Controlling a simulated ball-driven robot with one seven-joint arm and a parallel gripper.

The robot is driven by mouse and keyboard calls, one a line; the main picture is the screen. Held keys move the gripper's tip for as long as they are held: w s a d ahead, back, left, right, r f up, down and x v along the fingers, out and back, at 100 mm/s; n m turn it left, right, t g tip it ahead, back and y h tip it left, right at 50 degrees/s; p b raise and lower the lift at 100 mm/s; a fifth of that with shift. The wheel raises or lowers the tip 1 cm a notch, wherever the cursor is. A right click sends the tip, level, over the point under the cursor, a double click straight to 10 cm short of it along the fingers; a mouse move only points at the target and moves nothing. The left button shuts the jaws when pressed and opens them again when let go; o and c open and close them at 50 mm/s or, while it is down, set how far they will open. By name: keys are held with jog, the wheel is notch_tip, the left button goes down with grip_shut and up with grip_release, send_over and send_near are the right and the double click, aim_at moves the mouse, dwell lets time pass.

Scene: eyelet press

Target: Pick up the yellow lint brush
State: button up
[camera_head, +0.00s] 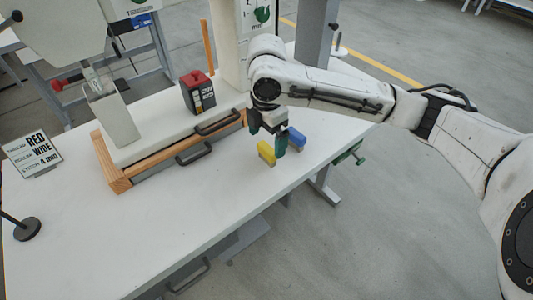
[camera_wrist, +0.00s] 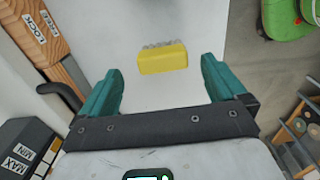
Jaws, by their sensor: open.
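The yellow lint brush (camera_head: 266,152) lies on the white table near its right end. In the wrist view the brush (camera_wrist: 162,58) shows as a yellow block with pale grey bristles along its upper edge. It lies crosswise, just ahead of the gap between my teal fingers and nearly centred. My gripper (camera_head: 270,140) is above the table beside the brush, pointing down. In the wrist view the gripper (camera_wrist: 163,74) is open, with nothing between its fingers. How high the fingertips are above the brush I cannot tell.
A blue block (camera_head: 296,138) lies close to the right of my gripper. The front table area is clear.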

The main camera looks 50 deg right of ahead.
aim_at(267, 147)
notch_tip(267, 147, down, 4)
jog(key=shift+s+a+f, duration=0.1)
jog(key=shift+s+f, duration=0.05)
jog(key=shift+f, duration=0.1)
jog(key=c, duration=1.1)
